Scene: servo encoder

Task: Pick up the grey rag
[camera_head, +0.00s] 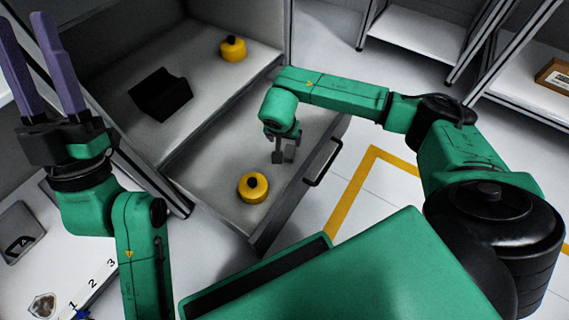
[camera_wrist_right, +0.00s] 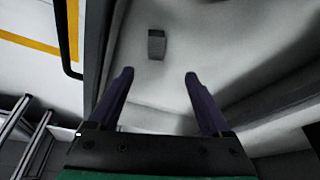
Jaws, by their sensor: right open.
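A small grey block-like piece (camera_wrist_right: 156,45) lies on the pale drawer floor in the right wrist view, ahead of my fingertips and apart from them. It may be the grey rag; I cannot tell its material. My right gripper (camera_wrist_right: 158,73) is open and empty, its dark purple fingers spread. In the head view my right gripper (camera_head: 283,157) points down over the open drawer (camera_head: 215,165); its tips are small and hard to tell from any grey piece beside them. My left gripper (camera_head: 22,18) is raised at the far left, its purple fingers apart and nothing between them.
A yellow, black-topped object (camera_head: 253,188) sits in the drawer. Another (camera_head: 233,48) stands on the surface behind, near a black folded object (camera_head: 160,95). The drawer has a black handle (camera_head: 323,165). White shelves (camera_head: 410,30) stand at the back right, one with a brown box (camera_head: 555,75).

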